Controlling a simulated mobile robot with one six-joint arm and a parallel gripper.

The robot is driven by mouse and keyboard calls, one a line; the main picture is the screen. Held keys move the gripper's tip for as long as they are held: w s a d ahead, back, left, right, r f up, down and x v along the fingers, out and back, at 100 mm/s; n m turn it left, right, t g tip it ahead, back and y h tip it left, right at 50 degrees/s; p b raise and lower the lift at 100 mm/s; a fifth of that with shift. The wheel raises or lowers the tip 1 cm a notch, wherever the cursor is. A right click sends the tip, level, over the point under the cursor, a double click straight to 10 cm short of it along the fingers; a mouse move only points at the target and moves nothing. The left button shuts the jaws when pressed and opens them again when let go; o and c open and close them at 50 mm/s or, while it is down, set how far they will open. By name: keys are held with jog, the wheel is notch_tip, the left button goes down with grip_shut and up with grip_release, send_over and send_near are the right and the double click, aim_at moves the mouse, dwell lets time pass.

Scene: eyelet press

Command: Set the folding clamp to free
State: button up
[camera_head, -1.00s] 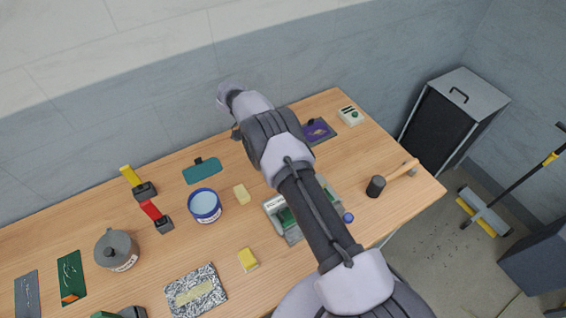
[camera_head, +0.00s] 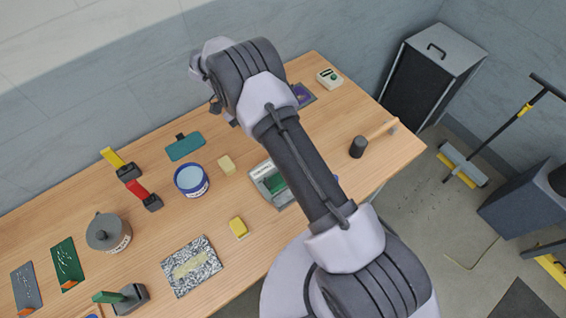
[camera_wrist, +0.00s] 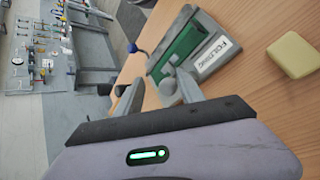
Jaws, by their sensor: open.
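The folding clamp is a grey frame (camera_wrist: 212,55) with a green block (camera_wrist: 186,45) and a white label reading FOLDING. A lever with a blue ball knob (camera_wrist: 132,47) sticks out on its left in the wrist view. In the head view the clamp (camera_head: 263,180) stands on the table, partly hidden behind my arm, and the blue knob barely shows at the arm's right edge. My gripper (camera_wrist: 146,77) is open and empty, its fingers pointing toward the clamp. In the picture its fingertips lie below the knob and the green block. I cannot tell how far apart they are.
The wooden table (camera_head: 330,115) also holds a yellow block (camera_head: 238,227), a pale block (camera_head: 226,164), a blue-rimmed tub (camera_head: 191,180) and a mallet (camera_head: 358,147). Red and yellow handled tools stand left. A wall runs behind the table.

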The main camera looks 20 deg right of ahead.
jog(key=s+r, duration=0.1)
jog(key=s, duration=1.1)
jog(key=shift+d, duration=0.35)
jog(key=shift+r, duration=0.1)
jog(key=shift+c, duration=0.5)
